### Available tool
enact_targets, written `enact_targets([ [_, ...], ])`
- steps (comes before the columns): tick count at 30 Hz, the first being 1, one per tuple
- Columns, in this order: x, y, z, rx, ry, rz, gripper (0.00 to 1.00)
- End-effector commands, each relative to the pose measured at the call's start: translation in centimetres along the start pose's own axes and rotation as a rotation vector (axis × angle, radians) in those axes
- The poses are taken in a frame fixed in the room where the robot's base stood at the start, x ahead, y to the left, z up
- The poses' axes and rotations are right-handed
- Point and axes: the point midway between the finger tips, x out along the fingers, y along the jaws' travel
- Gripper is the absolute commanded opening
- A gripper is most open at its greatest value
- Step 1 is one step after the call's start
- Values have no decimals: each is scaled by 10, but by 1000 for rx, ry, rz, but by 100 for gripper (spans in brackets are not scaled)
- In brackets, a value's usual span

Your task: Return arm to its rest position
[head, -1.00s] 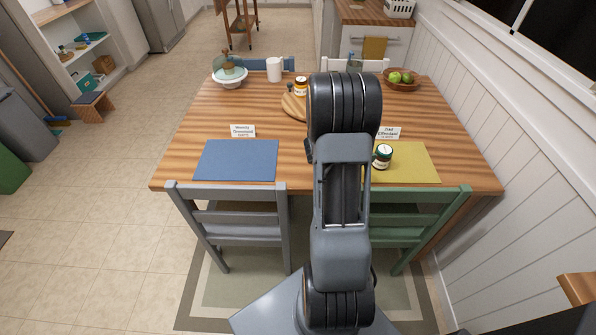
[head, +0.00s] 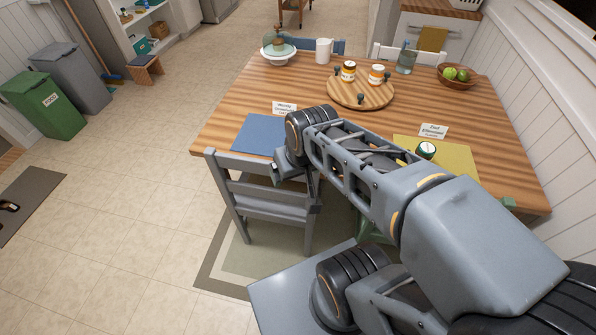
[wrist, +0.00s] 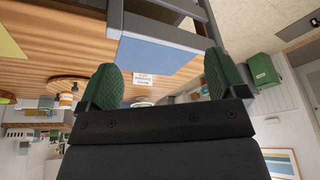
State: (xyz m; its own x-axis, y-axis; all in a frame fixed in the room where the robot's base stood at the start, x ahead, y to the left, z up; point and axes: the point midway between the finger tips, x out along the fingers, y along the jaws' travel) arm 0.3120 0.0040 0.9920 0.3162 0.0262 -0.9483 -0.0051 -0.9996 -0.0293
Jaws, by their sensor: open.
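My arm (head: 375,165) is bent across the front of the wooden table, with its wrist end over the blue placemat and the grey chair. My gripper (wrist: 161,80) is open in the wrist view. Its two green-padded fingers stand wide apart with nothing held between them. In the head view the gripper is mostly hidden behind the wrist, near the grey chair's back. The wrist view is tilted over and shows the blue placemat (wrist: 158,55) beyond the fingers.
The table (head: 225,125) bears a blue placemat (head: 258,135), a yellow placemat (head: 455,155) with a jar (head: 426,150), a round board (head: 345,98) with jars, and a fruit bowl (head: 456,83). A grey chair (head: 262,205) stands in front. Open floor (head: 120,200) lies left; a panelled wall (head: 550,110) is right.

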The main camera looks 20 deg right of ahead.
Motion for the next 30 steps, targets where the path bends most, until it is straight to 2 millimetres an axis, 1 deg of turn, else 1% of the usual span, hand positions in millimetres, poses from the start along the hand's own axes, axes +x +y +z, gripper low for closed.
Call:
enact_targets([
  [1,-2,0,5,-12,-12,9,90],
  [4,-3,1,9,-20,-27,19,90],
  [12,-5,1,8,-19,-28,19,90],
  [14,-10,1,7,-20,-25,19,90],
  [18,-32,0,0,-22,-12,19,90],
  [20,-38,0,-2,-23,-6,19,90],
  [26,-34,0,-1,-23,-5,19,90],
  [30,-34,0,-1,-23,-5,19,77],
])
